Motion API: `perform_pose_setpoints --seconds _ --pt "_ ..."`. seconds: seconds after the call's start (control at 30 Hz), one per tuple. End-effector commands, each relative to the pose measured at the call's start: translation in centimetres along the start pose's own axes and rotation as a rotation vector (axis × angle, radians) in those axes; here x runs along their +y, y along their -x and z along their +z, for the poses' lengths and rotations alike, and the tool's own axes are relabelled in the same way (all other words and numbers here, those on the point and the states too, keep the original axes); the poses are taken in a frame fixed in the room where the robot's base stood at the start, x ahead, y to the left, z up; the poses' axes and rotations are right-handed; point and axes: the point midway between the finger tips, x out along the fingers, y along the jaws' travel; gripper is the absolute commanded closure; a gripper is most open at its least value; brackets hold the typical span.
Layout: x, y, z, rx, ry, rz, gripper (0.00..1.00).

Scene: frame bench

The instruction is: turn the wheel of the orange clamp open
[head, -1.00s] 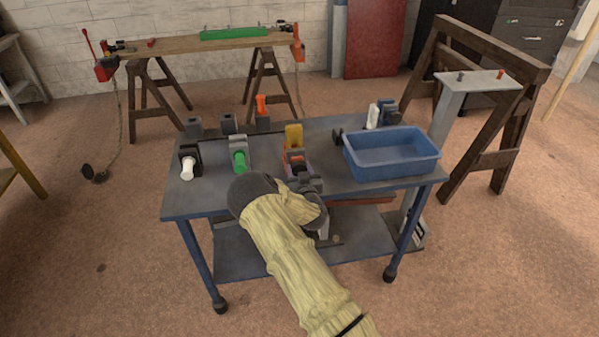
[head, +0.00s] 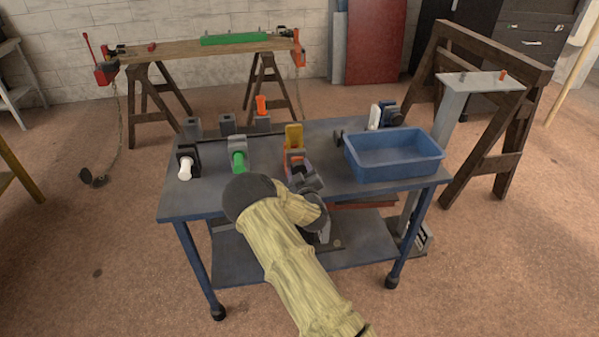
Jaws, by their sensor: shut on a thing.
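An orange clamp (head: 289,158) with a yellow upright part (head: 294,135) stands on the blue-grey table, left of the blue bin. Only small orange edges of it show around grey and purple parts. My gripper (head: 303,176) is at its near side, shut on a part there that I take to be its wheel. The jaws and my wrist hide most of that part, so its turn angle cannot be seen.
A green-handled clamp (head: 238,158) and a white-handled one (head: 185,166) stand to the left. Grey blocks, one with an orange handle (head: 262,105), line the back. A blue bin (head: 440,158) stands right. The front left of the tabletop is clear.

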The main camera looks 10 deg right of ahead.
Motion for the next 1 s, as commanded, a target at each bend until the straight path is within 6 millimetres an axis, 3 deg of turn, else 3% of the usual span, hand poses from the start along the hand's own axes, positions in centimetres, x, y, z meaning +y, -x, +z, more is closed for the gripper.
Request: perform_pose_setpoints --seconds 0.23,0.27,0.37,0.77,1.0 --pt "-0.1 0.0 0.0 -0.001 -0.001 -0.002 0.74" --pt "-0.1 0.0 0.0 -0.001 -0.001 -0.002 0.5" --pt "-0.1 0.0 0.0 -0.001 -0.001 -0.001 0.3" --pt "0.0 0.4 0.0 -0.001 -0.002 0.0 0.3" --pt "0.0 3.0 0.1 -0.002 -0.002 0.0 0.3"
